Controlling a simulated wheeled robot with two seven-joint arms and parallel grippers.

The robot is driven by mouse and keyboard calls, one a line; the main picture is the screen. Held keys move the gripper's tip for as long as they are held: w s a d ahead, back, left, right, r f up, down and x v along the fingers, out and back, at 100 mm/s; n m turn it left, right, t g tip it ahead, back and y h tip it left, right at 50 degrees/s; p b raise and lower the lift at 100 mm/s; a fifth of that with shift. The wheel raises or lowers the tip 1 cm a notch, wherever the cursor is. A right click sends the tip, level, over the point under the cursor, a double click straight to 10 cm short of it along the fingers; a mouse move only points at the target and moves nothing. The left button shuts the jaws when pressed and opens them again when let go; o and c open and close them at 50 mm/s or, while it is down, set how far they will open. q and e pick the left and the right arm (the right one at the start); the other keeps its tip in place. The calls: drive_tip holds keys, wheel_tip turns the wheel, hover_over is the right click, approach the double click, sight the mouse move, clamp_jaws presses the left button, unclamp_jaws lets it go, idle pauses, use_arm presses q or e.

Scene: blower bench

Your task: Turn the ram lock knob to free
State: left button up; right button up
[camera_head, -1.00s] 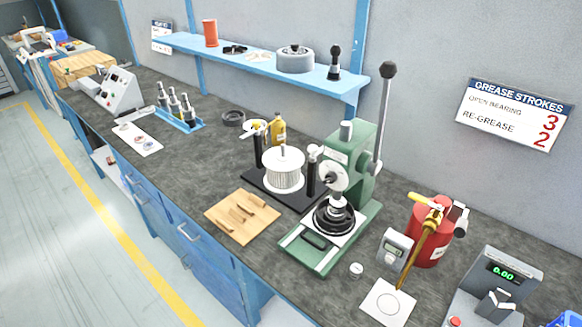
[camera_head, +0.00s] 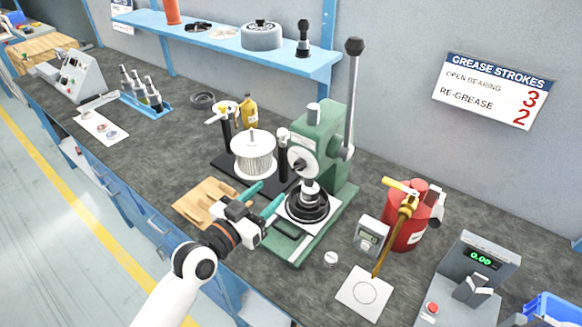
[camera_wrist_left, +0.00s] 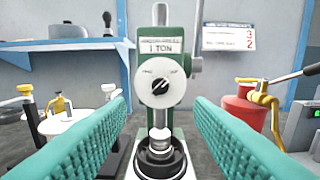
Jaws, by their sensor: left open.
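The green arbor press (camera_head: 322,150) stands on the bench with its tall lever up. The ram lock knob (camera_head: 303,162) is on its front. In the left wrist view the knob (camera_wrist_left: 160,87) is a white round dial with a black centre, straight ahead, between and beyond the fingers. My left gripper (camera_head: 266,196) is open and empty in front of the press base, its teal fingers pointing at the press. The fingers also show in the left wrist view (camera_wrist_left: 160,125), widely apart, not touching the knob. My right gripper is not in view.
A fan-like white rotor (camera_head: 253,155) on a black stand is left of the press. A wooden board (camera_head: 190,207) lies near the left gripper. A red grease pot (camera_head: 405,232) and grey gauge (camera_head: 370,236) stand right. A blue shelf (camera_head: 215,38) runs behind.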

sight(295, 169)
use_arm(q)
drive_tip(key=p+x, duration=0.1)
drive_tip(key=x, duration=0.9)
drive_tip(key=shift+w+d, duration=0.15)
drive_tip(key=shift+w, duration=0.1)
drive_tip(key=shift+c, duration=0.6)
drive_tip(key=c, duration=0.9)
